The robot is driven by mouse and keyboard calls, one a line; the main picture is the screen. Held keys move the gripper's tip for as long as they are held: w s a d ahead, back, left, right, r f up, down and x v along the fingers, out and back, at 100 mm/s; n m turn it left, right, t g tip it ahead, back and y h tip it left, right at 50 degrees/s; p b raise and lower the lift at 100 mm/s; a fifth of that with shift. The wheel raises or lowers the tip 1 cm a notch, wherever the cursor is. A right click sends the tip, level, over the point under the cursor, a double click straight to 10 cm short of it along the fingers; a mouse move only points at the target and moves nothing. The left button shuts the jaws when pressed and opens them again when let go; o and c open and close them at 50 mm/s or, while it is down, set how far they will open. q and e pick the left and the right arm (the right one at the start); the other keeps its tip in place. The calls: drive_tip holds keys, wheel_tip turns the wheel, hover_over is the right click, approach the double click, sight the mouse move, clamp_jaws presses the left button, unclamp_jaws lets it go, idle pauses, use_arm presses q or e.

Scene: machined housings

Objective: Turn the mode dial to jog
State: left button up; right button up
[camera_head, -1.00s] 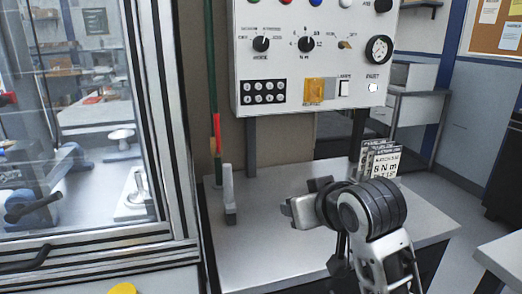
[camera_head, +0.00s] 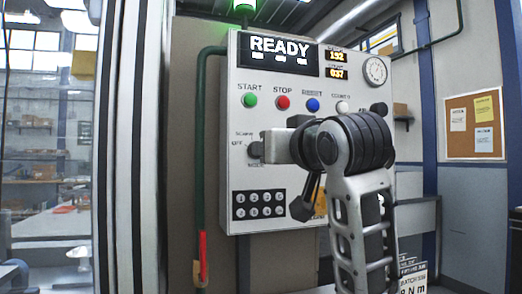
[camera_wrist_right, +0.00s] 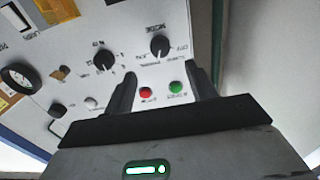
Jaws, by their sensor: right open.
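The mode dial (camera_head: 254,150) is a black knob on the white control panel (camera_head: 241,95). In the head view it is partly hidden behind my right gripper (camera_head: 266,147). In the right wrist view the panel is upside down, and the mode dial (camera_wrist_right: 160,46) shows just beyond the gap between the fingertips of my right gripper (camera_wrist_right: 162,72). The fingers are spread with nothing between them, and the dial looks clear of both. Which mark the dial points to is too small to tell. My left gripper is out of view.
A second black dial (camera_wrist_right: 104,60) sits beside the mode dial. Green start (camera_head: 250,100), red stop (camera_head: 283,102) and blue reset (camera_head: 313,104) buttons line the panel above. A keypad (camera_head: 259,204) is below. The display (camera_head: 278,50) reads READY. A green pipe (camera_head: 201,140) runs left of the panel.

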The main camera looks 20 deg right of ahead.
drive_tip(key=w+p, duration=0.1)
drive_tip(key=w, duration=0.9)
drive_tip(key=shift+a, duration=0.15)
drive_tip(key=shift+s, duration=0.1)
drive_tip(key=shift+c, duration=0.3)
drive_tip(key=c, duration=0.9)
